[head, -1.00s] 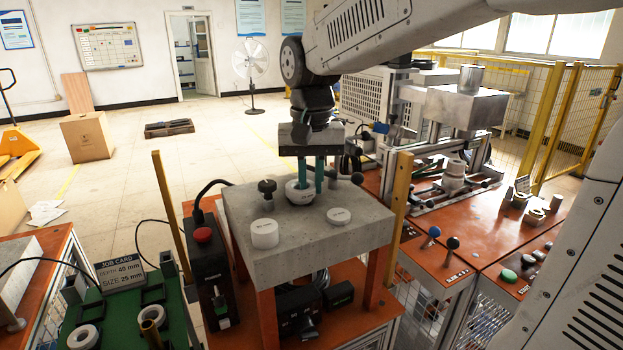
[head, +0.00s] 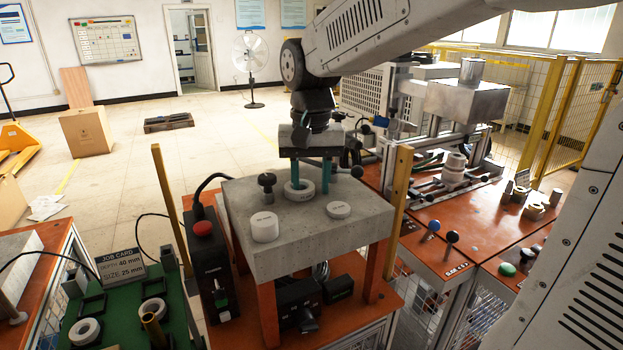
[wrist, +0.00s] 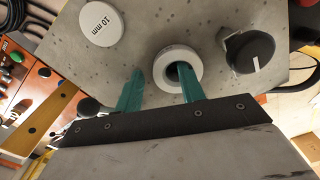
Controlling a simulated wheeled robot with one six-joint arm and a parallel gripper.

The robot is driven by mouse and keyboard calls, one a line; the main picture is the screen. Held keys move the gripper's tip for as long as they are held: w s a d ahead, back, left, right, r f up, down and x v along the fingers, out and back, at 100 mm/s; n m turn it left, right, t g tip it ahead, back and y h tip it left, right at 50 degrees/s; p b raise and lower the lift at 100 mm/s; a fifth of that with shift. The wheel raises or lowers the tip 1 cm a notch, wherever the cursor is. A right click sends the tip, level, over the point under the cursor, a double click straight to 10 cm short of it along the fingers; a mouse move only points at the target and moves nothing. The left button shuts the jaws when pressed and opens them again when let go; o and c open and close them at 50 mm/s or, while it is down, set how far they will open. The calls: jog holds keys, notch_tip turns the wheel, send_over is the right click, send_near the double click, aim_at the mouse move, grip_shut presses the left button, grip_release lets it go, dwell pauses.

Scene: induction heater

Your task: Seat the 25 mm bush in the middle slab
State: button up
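The middle slab is a grey concrete block (head: 300,245) on orange legs. A white ring-shaped bush (head: 299,190) lies level at the slab's back part; it also shows in the wrist view (wrist: 160,70). How deep it sits is hard to tell, and its size mark is not readable. My gripper (head: 311,180) is open above the slab. In the wrist view (wrist: 162,85), one green finger overlaps the bush's hole, and the other stands to its left with a gap. The job card (head: 122,264) reads depth 40 mm, size 25 mm.
A white 10 mm disc (head: 338,210), a taller white cylinder (head: 264,227) and a black knob (head: 267,180) stand on the slab. Yellow posts (head: 400,190) flank it. A green tray (head: 120,315) with white rings and a brass cylinder (head: 153,330) is at lower left.

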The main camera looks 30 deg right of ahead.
jog(key=shift+r, duration=0.1)
notch_tip(320, 180, up, 8)
jog(key=shift+f, duration=0.2)
jog(key=shift+s, duration=0.15)
dwell(0.6)
jog(key=s+f, duration=0.1)
jog(key=s, duration=0.2)
jog(key=s+f+n, duration=0.1)
jog(key=s, duration=0.3)
jog(key=s+d+f+n, duration=0.1)
jog(key=s, duration=0.3)
jog(key=shift+f+t, duration=0.2)
jog(key=shift+t, duration=0.1)
jog(key=s+f+n, duration=0.2)
jog(key=s+f, duration=0.5)
jog(key=s, duration=0.3)
jog(key=shift+d+f+n+t, duration=0.25)
jog(key=shift+d+n+t, duration=0.05)
jog(key=shift+c, duration=0.4)
